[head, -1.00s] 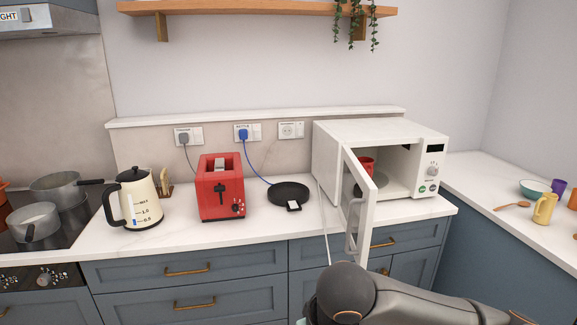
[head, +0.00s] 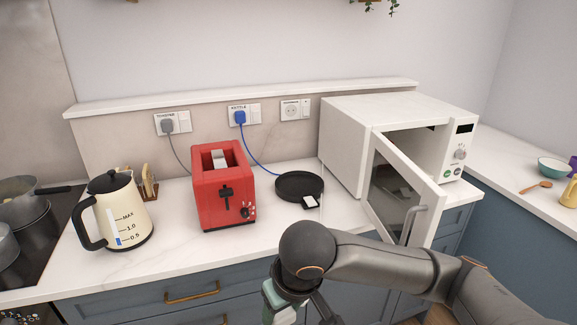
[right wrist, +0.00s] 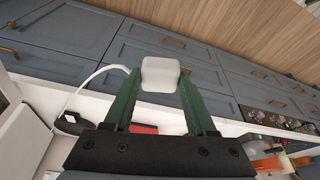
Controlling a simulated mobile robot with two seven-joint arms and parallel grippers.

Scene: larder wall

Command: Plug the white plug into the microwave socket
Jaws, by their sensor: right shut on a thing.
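The white plug (right wrist: 162,75) is between the fingertips of my right gripper (right wrist: 161,88), which is shut on it; its white cable (right wrist: 88,78) runs off to the left. In the head view my right gripper (head: 280,300) is low in front of the counter, mostly hidden by my arm; the plug cannot be made out there. The microwave socket (head: 291,110) is the rightmost on the backsplash, left of the microwave (head: 345,140), and it is empty. The microwave's door (head: 405,190) stands open. My left gripper is not in view.
A grey plug (head: 168,126) and a blue plug (head: 239,117) fill the other sockets. A red toaster (head: 215,200), a cream kettle (head: 125,215) and a round black base (head: 299,184) stand on the counter (head: 170,255). A shelf ledge (head: 240,95) runs above the sockets.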

